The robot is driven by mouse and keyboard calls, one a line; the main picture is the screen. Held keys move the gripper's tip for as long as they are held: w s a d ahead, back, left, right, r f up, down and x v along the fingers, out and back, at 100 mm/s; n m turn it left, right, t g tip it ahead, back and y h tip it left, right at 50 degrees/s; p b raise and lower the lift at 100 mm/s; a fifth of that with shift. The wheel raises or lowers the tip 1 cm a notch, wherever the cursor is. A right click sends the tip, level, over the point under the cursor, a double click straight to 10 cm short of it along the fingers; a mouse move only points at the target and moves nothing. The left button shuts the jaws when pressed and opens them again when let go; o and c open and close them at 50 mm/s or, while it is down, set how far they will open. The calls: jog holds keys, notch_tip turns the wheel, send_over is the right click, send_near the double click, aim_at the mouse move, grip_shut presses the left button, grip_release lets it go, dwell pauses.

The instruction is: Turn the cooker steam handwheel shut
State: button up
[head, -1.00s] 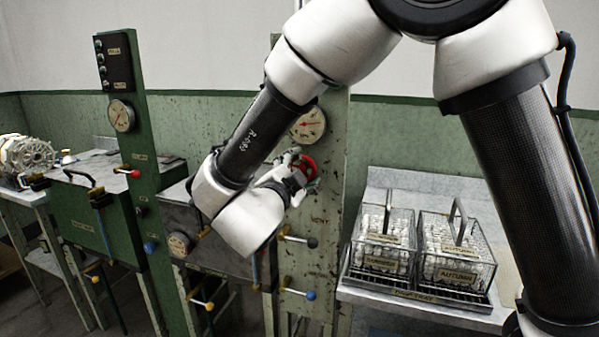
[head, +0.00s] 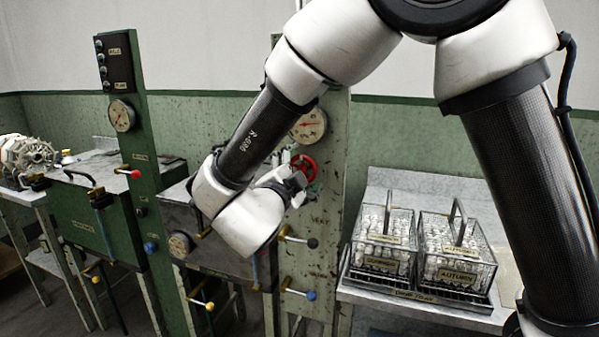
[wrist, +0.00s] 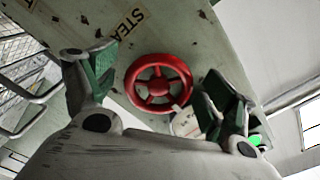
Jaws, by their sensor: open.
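The red handwheel (head: 304,167) is mounted on the pale green column panel (head: 325,215), below a round gauge. In the wrist view the red handwheel (wrist: 159,83) sits ahead, between my open fingers, beside a label of which "STEA" shows. My gripper (wrist: 152,88) is open, with one green-padded finger on each side of the wheel in the picture. I see no finger touching the rim. In the head view my gripper (head: 290,180) is just left of the wheel and partly hidden by my wrist.
A gauge (head: 308,123) is above the wheel. A black-knobbed lever (head: 300,240) and a blue-knobbed lever (head: 300,293) stick out below it. Two wire baskets (head: 385,240) of white cocoons stand on the bench at right. A green cabinet (head: 95,225) stands at left.

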jog(key=shift+s, duration=0.1)
jog(key=v, duration=1.1)
jog(key=shift+s+a, duration=0.15)
jog(key=shift+s, duration=0.25)
